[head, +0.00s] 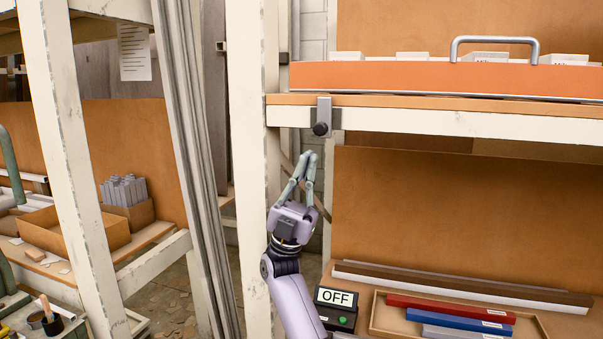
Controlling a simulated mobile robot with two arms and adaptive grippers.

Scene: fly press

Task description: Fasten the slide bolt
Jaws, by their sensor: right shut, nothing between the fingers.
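A grey metal fitting (324,105) with a round black knob (320,129), which looks like the slide bolt, sits on the front edge of the upper shelf (430,127). My left gripper is not in view.
An orange-fronted tray (430,79) with a metal handle (494,41) stands on the upper shelf. A cream post (248,170) rises left of my right gripper. Below are an OFF sign box (337,297) and a tray with coloured bars (450,309).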

